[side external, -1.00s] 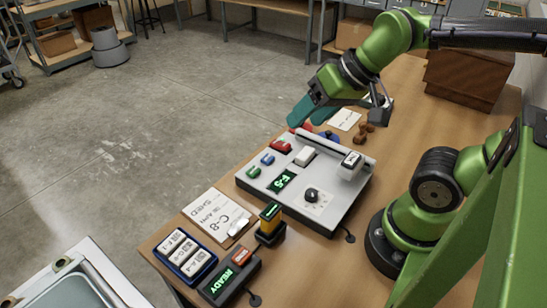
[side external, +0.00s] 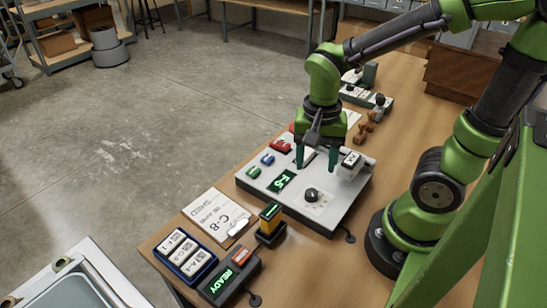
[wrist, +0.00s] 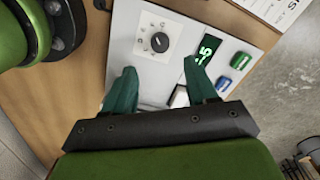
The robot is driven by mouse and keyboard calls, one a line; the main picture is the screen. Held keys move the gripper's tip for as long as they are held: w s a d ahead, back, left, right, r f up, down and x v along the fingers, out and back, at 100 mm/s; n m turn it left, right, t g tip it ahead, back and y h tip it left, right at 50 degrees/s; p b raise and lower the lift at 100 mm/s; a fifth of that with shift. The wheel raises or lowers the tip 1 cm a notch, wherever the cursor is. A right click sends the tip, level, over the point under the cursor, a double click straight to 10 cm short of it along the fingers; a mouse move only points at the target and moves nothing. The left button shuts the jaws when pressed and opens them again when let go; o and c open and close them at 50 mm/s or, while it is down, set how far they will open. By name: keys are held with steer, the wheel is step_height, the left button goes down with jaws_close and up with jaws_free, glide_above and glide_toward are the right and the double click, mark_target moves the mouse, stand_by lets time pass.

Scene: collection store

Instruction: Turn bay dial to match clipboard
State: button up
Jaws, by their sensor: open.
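The bay dial (side external: 312,195) is a round black knob on a pale plate on the grey control panel (side external: 335,215). In the wrist view the dial (wrist: 160,42) has marks around it and lies ahead of my fingers. The panel's green display reads "F-5" or similar (side external: 283,181). The clipboard (side external: 217,214) lies left of the panel, with a sheet that reads "C-8". My gripper (side external: 315,168) is open and empty above the panel, behind the dial and apart from it. It also shows in the wrist view (wrist: 165,85).
Red, blue (side external: 267,159) and green buttons line the panel's left side. A white block marked X (side external: 352,160) stands at its right. A yellow-and-black post (side external: 270,222), a READY box (side external: 232,276) and a blue tray (side external: 186,254) of white blocks stand in front.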

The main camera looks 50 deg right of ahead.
mark_target(312, 192)
step_height(312, 192, down, 9)
steer(key=shift+r, duration=0.15)
steer(key=shift+c, duration=0.4)
steer(key=c, duration=1)
